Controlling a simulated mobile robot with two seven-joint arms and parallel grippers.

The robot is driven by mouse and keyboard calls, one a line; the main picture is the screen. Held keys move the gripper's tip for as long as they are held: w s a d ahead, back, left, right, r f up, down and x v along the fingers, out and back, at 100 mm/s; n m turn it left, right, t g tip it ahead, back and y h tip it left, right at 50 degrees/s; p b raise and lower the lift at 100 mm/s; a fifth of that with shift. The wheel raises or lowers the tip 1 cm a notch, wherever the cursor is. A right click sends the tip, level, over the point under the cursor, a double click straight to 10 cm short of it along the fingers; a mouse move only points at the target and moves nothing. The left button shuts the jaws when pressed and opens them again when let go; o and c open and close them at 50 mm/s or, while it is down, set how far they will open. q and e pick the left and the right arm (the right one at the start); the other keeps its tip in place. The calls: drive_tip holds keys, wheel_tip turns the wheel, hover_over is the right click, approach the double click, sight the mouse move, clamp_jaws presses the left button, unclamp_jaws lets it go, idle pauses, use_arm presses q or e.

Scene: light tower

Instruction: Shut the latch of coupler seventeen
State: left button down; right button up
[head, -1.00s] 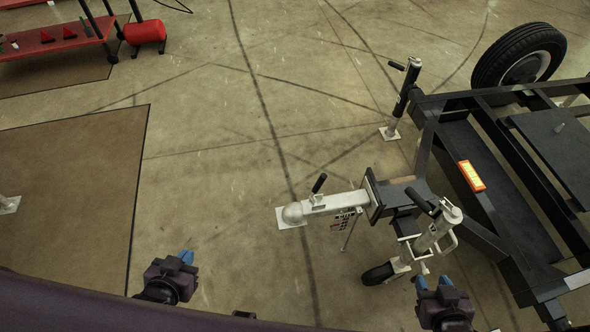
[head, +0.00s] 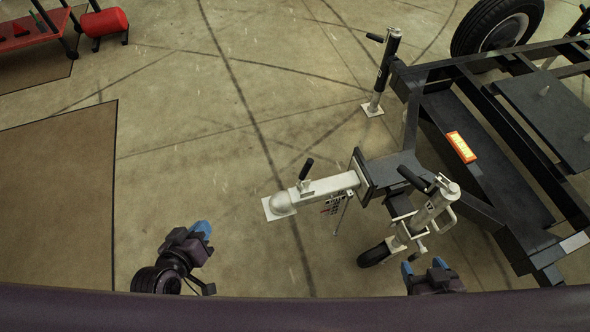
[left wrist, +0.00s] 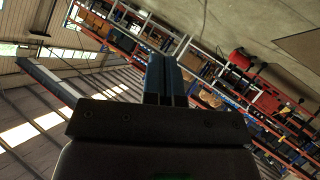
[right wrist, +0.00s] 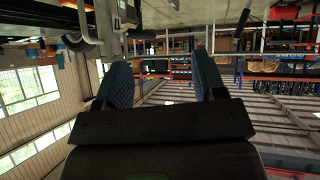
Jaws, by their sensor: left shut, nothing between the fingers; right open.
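The white coupler (head: 320,189) sits at the front of the dark trailer tongue in the head view, with its rounded ball housing at the left end. Its latch lever with a black grip (head: 307,169) stands up at a tilt from the coupler's top. I cannot read a number on it. My left gripper (head: 202,230) is shut and empty, to the lower left of the coupler and apart from it. My right gripper (head: 422,270) is open and empty, below the jockey wheel and to the lower right of the coupler. Its fingers show apart in the right wrist view (right wrist: 163,85).
A white jockey wheel post (head: 432,211) with a black handle stands beside the tongue. A black jack stand (head: 387,60) is behind. The trailer frame (head: 480,160) carries an orange light (head: 461,147). A red bench (head: 30,36) is far left. Floor left of the coupler is clear.

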use_arm(q)
drive_tip(key=w+d+f+n+h+b, duration=0.5)
drive_tip(key=w+d+n+b, duration=0.1)
drive_tip(key=w+d, duration=0.5)
drive_tip(key=shift+w+d+n+h, duration=0.2)
drive_tip(key=shift+w+n+h, duration=0.15)
drive_tip(key=shift+w, duration=0.3)
use_arm(e)
drive_tip(key=shift+n+g, duration=0.3)
drive_tip(key=shift+g, duration=0.1)
drive_tip(key=f, duration=0.5)
drive_tip(key=shift+w+a+f, duration=0.15)
drive_tip(key=shift+a+f, duration=0.05)
drive_tip(key=shift+f, duration=0.15)
use_arm(q)
drive_tip(key=shift+f, duration=0.1)
drive_tip(key=s+d+b+x, duration=0.1)
drive_tip(key=d+b+x, duration=0.1)
drive_tip(key=x, duration=1)
drive_tip(key=shift+d+f, duration=0.2)
drive_tip(key=shift+d, duration=0.05)
use_arm(e)
drive_tip(key=shift+w+a+f+n, duration=0.1)
drive_tip(key=shift+w+a+n, duration=0.15)
drive_tip(key=shift+w+n, duration=0.05)
use_arm(q)
drive_tip(key=shift+r, duration=0.1)
use_arm(e)
drive_tip(key=shift+s+d, duration=0.1)
